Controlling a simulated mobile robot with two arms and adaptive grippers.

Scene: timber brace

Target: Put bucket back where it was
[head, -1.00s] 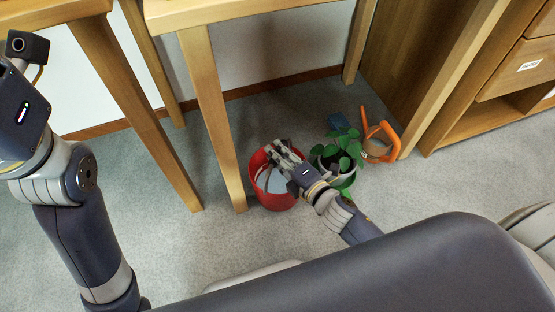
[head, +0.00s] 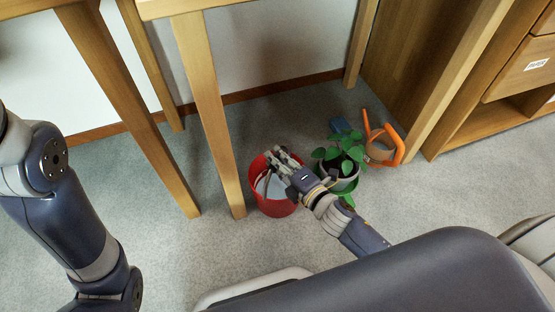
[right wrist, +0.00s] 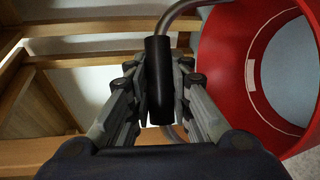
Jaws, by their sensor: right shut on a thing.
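The red bucket (head: 273,203) is in the head view, low near the floor beside a wooden table leg. I cannot tell whether it touches the floor. My right gripper (head: 277,162) reaches in over its rim. In the right wrist view my right gripper (right wrist: 162,90) is shut on the black grip (right wrist: 159,78) of the bucket's metal handle. The red bucket wall (right wrist: 233,70) shows on the right there, its opening facing the right side of the picture. My left gripper is out of view; only part of my left arm shows.
A potted plant (head: 345,160) stands just right of the bucket. Wooden table legs (head: 208,110) stand to the left, a wooden cabinet (head: 490,110) to the right. Grey floor in front is clear.

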